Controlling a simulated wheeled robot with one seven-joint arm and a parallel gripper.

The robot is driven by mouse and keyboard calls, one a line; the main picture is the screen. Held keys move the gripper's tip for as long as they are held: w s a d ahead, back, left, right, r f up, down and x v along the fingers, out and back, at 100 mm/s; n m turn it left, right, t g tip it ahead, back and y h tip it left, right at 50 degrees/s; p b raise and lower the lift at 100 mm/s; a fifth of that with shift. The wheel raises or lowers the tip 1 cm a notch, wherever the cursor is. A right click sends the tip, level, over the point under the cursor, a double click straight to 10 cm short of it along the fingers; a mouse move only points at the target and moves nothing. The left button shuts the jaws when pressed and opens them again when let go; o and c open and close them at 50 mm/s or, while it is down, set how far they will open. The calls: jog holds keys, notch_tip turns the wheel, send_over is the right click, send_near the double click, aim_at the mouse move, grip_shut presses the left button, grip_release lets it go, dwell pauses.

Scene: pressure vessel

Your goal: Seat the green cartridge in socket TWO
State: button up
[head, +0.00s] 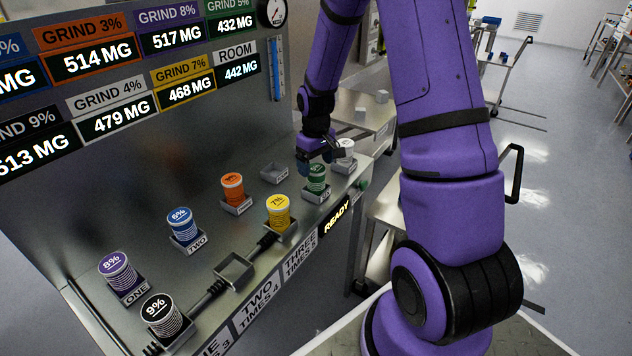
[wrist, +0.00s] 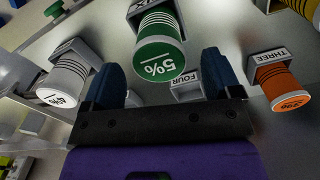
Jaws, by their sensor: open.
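The green cartridge (head: 317,179), marked 5%, stands upright in a tray socket at the right end of the bench; it also shows in the wrist view (wrist: 160,48), where its socket label reads SIX. My gripper (head: 325,150) is open and empty, just above and behind the green cartridge. In the wrist view the green cartridge shows beyond and partly between my two blue fingers (wrist: 163,75); I see no contact. Socket TWO (head: 197,247) is at the left-middle of the bench and holds a blue cartridge (head: 181,224) marked 6%.
Socket FOUR (head: 273,173) is empty. An orange cartridge (head: 232,188) sits in THREE, purple (head: 117,269) in ONE. A white cartridge (head: 345,149) stands near the green one. Yellow (head: 279,211) and black (head: 161,311) stand along the front. An empty front holder (head: 235,269) lies between them.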

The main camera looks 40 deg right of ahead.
aim_at(316, 167)
jog(key=shift+d+f, duration=0.1)
jog(key=shift+f, duration=1.9)
jog(key=c, duration=1.2)
jog(key=shift+o, duration=0.2)
jog(key=shift+r, duration=0.1)
